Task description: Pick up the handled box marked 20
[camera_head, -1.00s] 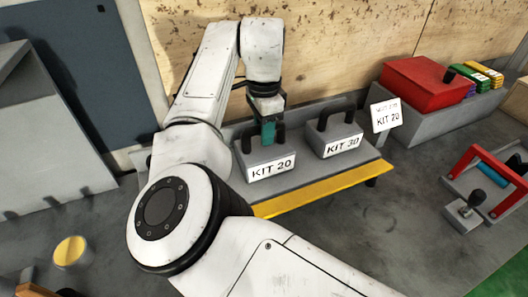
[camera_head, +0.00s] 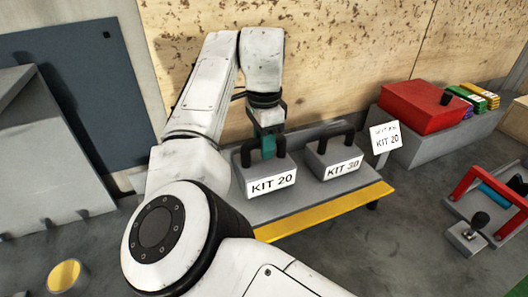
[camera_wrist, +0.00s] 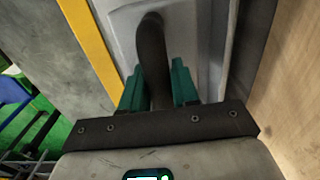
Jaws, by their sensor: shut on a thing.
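The grey handled box marked KIT 20 (camera_head: 250,178) is at the left of the grey shelf with a yellow front edge (camera_head: 325,212). My gripper (camera_head: 268,148) comes down from above and is shut on its black handle. In the wrist view the green fingers of my gripper (camera_wrist: 158,85) stand on both sides of the dark handle (camera_wrist: 152,50). The box hangs upright, seemingly slightly above the shelf; the gap beneath is hard to judge. Its far side is hidden.
A similar handled box marked KIT 30 (camera_head: 322,170) stands close to the right. A KIT 20 sign (camera_head: 386,139) is at the shelf's right end. A wooden wall (camera_head: 340,60) rises behind. A red box (camera_head: 420,108) stands on a grey block further right.

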